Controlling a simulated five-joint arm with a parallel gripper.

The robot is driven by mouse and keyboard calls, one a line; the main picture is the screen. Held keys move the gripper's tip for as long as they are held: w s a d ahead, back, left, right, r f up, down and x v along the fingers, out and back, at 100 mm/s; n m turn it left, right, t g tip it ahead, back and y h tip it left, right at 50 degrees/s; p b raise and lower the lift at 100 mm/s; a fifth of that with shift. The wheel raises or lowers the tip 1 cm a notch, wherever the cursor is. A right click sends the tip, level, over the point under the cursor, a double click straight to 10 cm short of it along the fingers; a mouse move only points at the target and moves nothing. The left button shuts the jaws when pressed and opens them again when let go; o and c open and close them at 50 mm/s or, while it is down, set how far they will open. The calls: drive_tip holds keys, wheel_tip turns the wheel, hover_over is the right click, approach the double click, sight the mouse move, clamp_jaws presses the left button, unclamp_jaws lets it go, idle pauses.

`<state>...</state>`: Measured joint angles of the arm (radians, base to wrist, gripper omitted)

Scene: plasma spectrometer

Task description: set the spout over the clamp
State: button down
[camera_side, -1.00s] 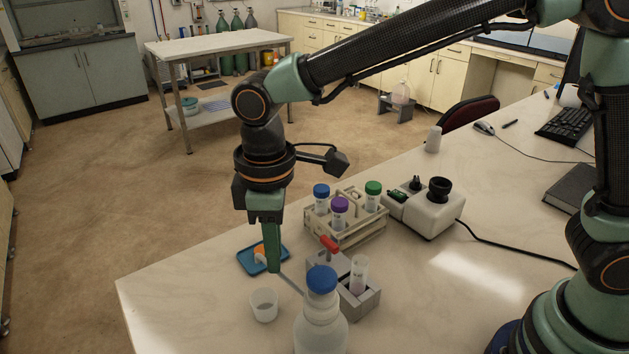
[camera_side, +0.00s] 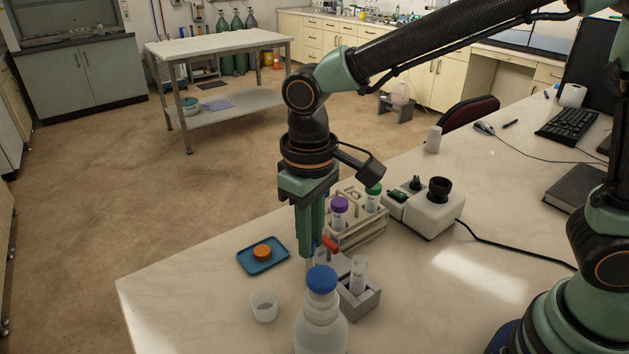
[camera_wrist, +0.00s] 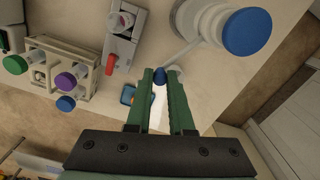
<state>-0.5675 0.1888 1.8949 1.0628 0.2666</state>
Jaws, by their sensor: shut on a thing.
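The wash bottle (camera_side: 320,330) stands upright with a blue cap (camera_side: 321,280); it shows at upper right in the wrist view (camera_wrist: 225,28). Its thin pale spout (camera_wrist: 184,55) runs from the bottle to my gripper (camera_wrist: 161,74), which is shut on its blue end. In the side view my gripper (camera_side: 311,254) points down behind the bottle, close to the left end of the grey clamp (camera_side: 362,302). The clamp has a red lever (camera_side: 330,244) and a clear tube (camera_side: 359,274). In the wrist view the clamp (camera_wrist: 121,45) lies up and left of my fingertips, apart from them. The bottle hides most of the spout in the side view.
A rack (camera_side: 362,232) with capped tubes stands behind the clamp, its left part hidden by my gripper. A white cup (camera_side: 264,306) and a blue tray (camera_side: 276,262) with an orange cap (camera_side: 262,253) are at left. A white instrument (camera_side: 428,213) stands further right.

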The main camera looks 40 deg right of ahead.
drive_tip(key=shift+s+d+m, duration=0.65)
drive_tip(key=shift+s+m, duration=0.1)
drive_tip(key=shift+m, duration=0.55)
drive_tip(key=shift+s+d+m, duration=0.65)
drive_tip(key=shift+s+m, duration=0.05)
drive_tip(key=shift+m, duration=0.6)
drive_tip(key=shift+s+d+m, duration=0.65)
drive_tip(key=shift+s+m, duration=0.1)
drive_tip(key=shift+m, duration=0.55)
drive_tip(key=shift+s, duration=0.1)
drive_tip(key=c, duration=0.8)
unclamp_jaws()
wheel_tip(320, 180, up, 12)
drive_tip(key=shift+r, duration=0.1)
